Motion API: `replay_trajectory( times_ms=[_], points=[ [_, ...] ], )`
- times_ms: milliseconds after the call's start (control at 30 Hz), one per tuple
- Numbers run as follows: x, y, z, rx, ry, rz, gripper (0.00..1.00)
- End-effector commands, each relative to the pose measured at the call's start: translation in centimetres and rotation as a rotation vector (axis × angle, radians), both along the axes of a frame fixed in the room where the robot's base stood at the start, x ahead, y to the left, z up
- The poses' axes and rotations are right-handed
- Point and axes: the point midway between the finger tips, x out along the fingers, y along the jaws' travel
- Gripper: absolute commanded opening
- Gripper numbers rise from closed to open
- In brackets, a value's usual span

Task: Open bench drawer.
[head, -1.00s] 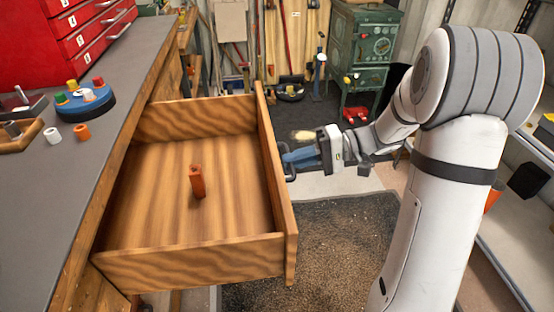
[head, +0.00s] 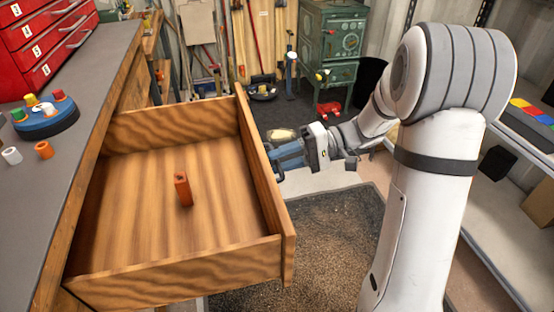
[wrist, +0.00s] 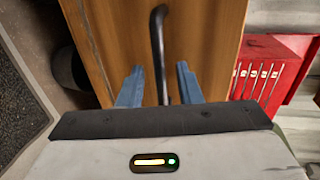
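The bench drawer (head: 172,279) is a wooden box standing far out of the bench (head: 75,130), with its inside in plain view. My gripper (head: 284,158) is at the outer side of the drawer front (head: 266,190). In the wrist view, the dark bar handle (wrist: 157,45) runs between the two blue fingers of my gripper (wrist: 158,84). The fingers are apart, with a visible gap on each side of the handle. The handle is mostly hidden in the head view.
A red drawer cabinet (head: 45,45) and a blue round holder with coloured pegs (head: 46,122) stand on the bench. A green stove (head: 335,40) is at the back. Shelving (head: 500,200) lines the right. A dark mat (head: 325,245) covers clear floor below.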

Motion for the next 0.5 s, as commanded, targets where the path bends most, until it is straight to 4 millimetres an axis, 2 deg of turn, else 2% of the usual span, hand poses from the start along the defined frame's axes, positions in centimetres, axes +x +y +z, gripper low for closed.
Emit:
replay_trajectory(
  times_ms=[267, 500],
  points=[
    [0.1, -0.4, 0.2, 0.001, 0.0, -0.001, 0.31],
    [0.8, -4.1, 1.0, 0.0, 0.0, -0.003, 0.31]
  ],
)
